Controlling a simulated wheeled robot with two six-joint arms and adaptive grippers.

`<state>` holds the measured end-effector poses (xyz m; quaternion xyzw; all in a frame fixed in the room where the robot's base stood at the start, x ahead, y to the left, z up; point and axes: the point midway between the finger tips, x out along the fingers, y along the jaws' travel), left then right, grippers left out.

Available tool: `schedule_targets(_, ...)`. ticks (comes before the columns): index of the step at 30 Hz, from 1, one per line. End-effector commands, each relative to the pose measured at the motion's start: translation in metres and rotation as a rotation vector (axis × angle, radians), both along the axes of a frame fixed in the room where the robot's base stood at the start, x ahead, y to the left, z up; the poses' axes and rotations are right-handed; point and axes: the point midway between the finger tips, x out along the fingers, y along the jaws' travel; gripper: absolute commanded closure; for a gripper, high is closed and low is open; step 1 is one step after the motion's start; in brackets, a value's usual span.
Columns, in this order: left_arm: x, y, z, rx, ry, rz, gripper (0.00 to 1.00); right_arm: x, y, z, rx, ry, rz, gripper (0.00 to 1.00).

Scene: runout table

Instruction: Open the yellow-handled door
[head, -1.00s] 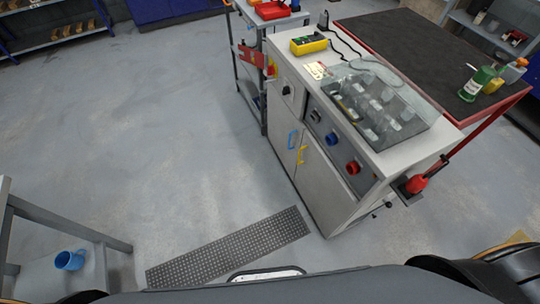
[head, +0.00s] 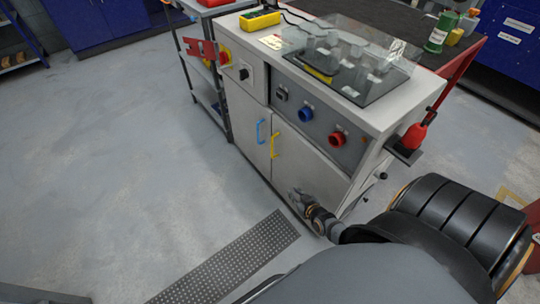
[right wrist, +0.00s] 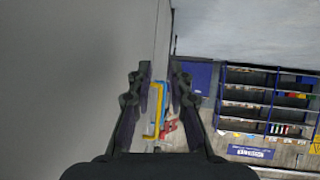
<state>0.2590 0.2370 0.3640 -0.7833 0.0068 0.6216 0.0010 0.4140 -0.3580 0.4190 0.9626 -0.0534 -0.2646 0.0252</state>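The yellow handle (head: 275,146) is an upright bar on the right-hand door (head: 305,165) of the grey machine cabinet, and this door looks closed. A blue handle (head: 261,132) is beside it on the left-hand door. My right gripper (head: 299,198) is in front of the lower part of the yellow-handled door, below and right of the yellow handle. In the right wrist view, its two fingers are apart and empty (right wrist: 158,74). The yellow handle (right wrist: 154,100) shows beyond them, between the fingers, with the blue handle (right wrist: 163,108) behind. My left gripper is out of view.
The cabinet top carries a clear cover (head: 350,55) and a yellow meter (head: 260,20). Blue (head: 306,114) and red (head: 337,139) knobs are above the door.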

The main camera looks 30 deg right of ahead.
Motion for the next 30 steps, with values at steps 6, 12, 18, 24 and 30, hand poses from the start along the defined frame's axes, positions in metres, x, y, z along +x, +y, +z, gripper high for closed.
schedule_targets(6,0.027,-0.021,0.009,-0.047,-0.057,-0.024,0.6,0.067,-0.003,0.043,0.006,-0.358,-0.001,0.81)
schedule_targets(12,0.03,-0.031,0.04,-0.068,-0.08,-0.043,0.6,0.083,0.0,0.086,0.025,-0.517,-0.007,0.81)
schedule_targets(18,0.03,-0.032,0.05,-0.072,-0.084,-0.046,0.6,0.086,0.001,0.098,0.028,-0.542,-0.01,0.81)
schedule_targets(24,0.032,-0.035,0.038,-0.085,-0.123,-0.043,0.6,0.112,-0.002,0.095,0.028,-0.545,-0.01,0.81)
schedule_targets(30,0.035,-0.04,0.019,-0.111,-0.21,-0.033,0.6,0.161,-0.008,0.094,0.029,-0.545,-0.011,0.81)
